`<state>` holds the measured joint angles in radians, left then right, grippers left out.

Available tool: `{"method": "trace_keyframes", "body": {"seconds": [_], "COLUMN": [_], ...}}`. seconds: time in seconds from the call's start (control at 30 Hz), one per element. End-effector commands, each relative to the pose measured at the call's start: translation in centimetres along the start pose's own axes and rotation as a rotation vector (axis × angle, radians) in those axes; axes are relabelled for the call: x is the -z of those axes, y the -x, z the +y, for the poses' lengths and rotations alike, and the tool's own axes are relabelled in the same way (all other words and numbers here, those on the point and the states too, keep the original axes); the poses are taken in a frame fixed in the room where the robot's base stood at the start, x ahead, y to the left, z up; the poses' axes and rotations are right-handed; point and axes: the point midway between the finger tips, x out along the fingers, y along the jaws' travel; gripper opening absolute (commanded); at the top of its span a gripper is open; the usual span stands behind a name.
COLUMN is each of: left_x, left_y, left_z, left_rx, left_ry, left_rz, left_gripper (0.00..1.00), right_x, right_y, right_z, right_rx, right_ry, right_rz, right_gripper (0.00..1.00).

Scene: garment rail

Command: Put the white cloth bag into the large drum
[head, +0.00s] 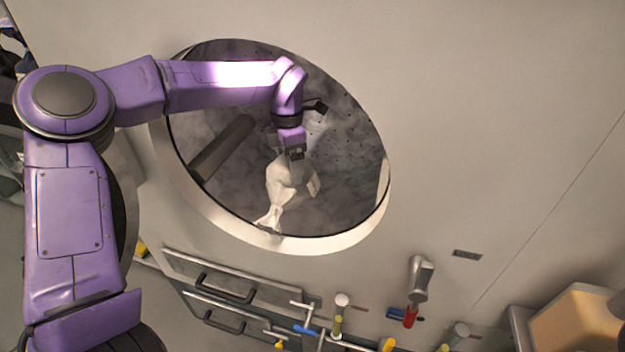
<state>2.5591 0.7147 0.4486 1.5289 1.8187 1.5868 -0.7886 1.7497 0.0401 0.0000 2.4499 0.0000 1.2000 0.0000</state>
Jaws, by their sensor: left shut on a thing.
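The white cloth bag (281,186) hangs from my left gripper (296,154), which is shut on its upper part. The bag is inside the round opening of the large drum (352,125), and its lower end is close to the bottom of the pale rim (350,238). I cannot tell whether the bag touches the rim or the drum wall. My left arm comes in from the left across the opening, with the wrist bent down inside it. The fingertips are small and partly hidden by the bag. My right gripper is not in view.
A dark bar (222,148) crosses the left of the drum's inside. Below the opening are drawers with dark handles (225,288), a grey lever (420,278) and several coloured valves or tools. A tan tray-like object (580,320) is at the lower right. The pale panel on the right is clear.

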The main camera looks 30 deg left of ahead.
Motion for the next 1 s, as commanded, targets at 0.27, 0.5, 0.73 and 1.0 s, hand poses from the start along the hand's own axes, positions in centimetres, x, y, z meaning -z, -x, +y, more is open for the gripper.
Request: {"method": "trace_keyframes", "body": {"seconds": [0.27,0.5,0.73,1.0], "left_x": [-5.4,-7.9,-8.7,-8.7], "left_y": [-3.7,-7.5,-9.7,-11.7], "left_z": [4.2,6.2,6.7,6.7], "left_rx": [0.003,0.002,0.004,0.002], "left_ry": [-0.002,-0.004,-0.007,-0.006], "left_rz": [0.011,0.007,0.008,0.004], "left_gripper": [0.29,0.29,0.29,0.3], "right_x": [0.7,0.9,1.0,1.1], "right_y": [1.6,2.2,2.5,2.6], "right_z": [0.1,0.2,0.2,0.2], "right_rx": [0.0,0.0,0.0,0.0], "right_ry": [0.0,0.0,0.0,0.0], "right_rz": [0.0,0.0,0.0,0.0], "right_gripper": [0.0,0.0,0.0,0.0]}}
